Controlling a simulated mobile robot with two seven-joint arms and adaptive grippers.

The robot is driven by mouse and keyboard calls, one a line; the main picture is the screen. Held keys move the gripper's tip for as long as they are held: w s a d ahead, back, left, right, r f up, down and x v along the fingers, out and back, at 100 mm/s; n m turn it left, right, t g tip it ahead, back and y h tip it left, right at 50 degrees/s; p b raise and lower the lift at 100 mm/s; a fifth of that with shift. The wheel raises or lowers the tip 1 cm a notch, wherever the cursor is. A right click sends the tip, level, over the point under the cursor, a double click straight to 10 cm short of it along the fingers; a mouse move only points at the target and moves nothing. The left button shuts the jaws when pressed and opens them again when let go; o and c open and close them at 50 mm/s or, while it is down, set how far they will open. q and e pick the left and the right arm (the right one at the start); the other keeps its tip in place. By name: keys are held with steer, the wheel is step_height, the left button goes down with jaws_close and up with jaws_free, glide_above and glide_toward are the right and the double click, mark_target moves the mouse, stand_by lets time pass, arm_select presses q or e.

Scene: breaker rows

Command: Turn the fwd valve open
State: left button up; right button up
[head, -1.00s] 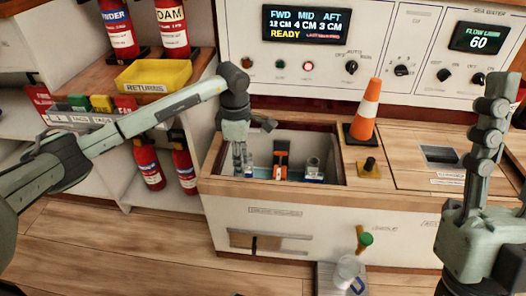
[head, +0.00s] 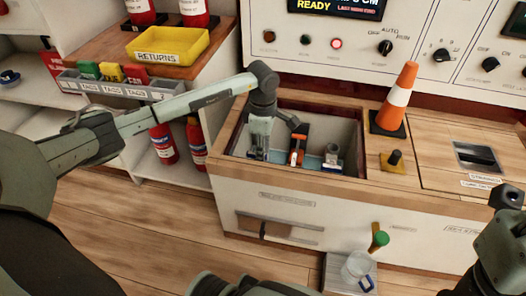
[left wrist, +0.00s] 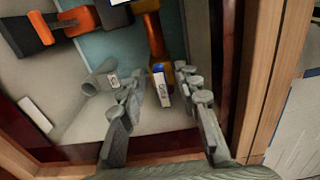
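My left gripper (head: 258,150) reaches down into the open recess (head: 232,150) in the wooden counter. In the left wrist view its two fingers (left wrist: 162,88) stand apart. An orange-brown upright part (left wrist: 155,35), with a blue and white label (left wrist: 162,88) whose text I cannot read, shows in the gap between them; contact is not clear. A valve with an orange handle (head: 297,150) stands to the right of the gripper, and a grey fitting (head: 333,158) beyond it. I cannot read which is fwd. My right gripper (head: 507,200) is seen side-on at the right edge.
The recess walls stand close around the left gripper. An orange cone (head: 397,95) and a black knob on a yellow base (head: 394,162) stand on the counter to the right. A yellow returns tray (head: 168,45) is at the left. A panel with a lit display (head: 340,8) rises behind.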

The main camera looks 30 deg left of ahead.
arm_select(q)
steer(key=shift+c, duration=0.6)
jaws_close()
